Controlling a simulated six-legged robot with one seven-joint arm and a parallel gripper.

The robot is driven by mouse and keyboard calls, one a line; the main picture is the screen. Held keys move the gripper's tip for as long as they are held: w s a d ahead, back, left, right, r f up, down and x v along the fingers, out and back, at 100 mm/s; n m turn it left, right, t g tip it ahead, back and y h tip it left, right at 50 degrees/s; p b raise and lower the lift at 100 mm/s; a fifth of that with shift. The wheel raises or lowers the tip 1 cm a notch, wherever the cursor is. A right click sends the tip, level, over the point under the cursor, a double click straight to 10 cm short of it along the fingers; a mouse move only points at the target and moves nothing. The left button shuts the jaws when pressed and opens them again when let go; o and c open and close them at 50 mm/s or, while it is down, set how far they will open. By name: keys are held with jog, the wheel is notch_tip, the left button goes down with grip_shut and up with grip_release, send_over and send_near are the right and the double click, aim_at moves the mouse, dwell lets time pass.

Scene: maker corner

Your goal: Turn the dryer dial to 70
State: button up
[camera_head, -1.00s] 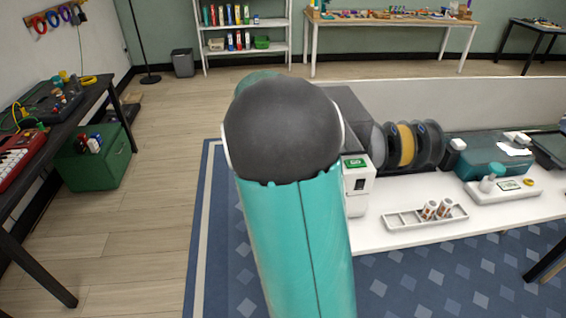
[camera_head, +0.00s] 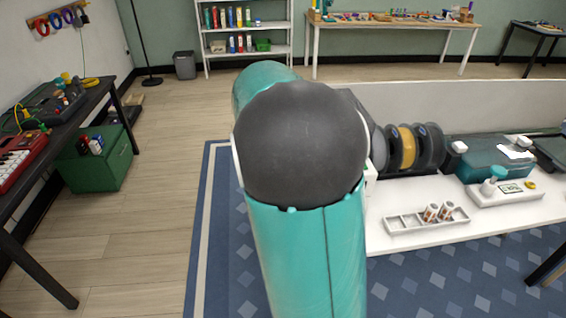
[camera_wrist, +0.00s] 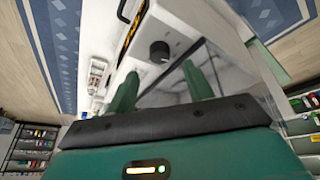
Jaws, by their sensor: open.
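The dial (camera_wrist: 160,52) is a black round knob on a white panel (camera_wrist: 183,24) in the wrist view. My gripper (camera_wrist: 159,72) shows there as two green fingers, spread apart with nothing between them. The knob sits just beyond the fingertips, between them in the picture; contact is not visible. The dial's setting is too small to read. In the head view my arm hides the gripper, the dial and most of the dryer.
In the head view a white bench (camera_head: 408,235) holds several spools (camera_head: 408,148), a white sectioned tray (camera_head: 398,226) and a teal-lidded box (camera_head: 490,160). A low wall (camera_head: 450,104) stands behind it.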

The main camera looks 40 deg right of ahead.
jog(key=v, duration=0.8)
jog(key=s+d+n+t+y, duration=0.3)
jog(key=s+d+n+t, duration=0.15)
jog(key=n, duration=0.75)
jog(key=x, duration=0.8)
jog(key=s+x, duration=0.1)
jog(key=x, duration=0.4)
jog(key=shift+a+f, duration=0.15)
jog(key=shift+f, duration=0.25)
jog(key=shift+c, duration=0.4)
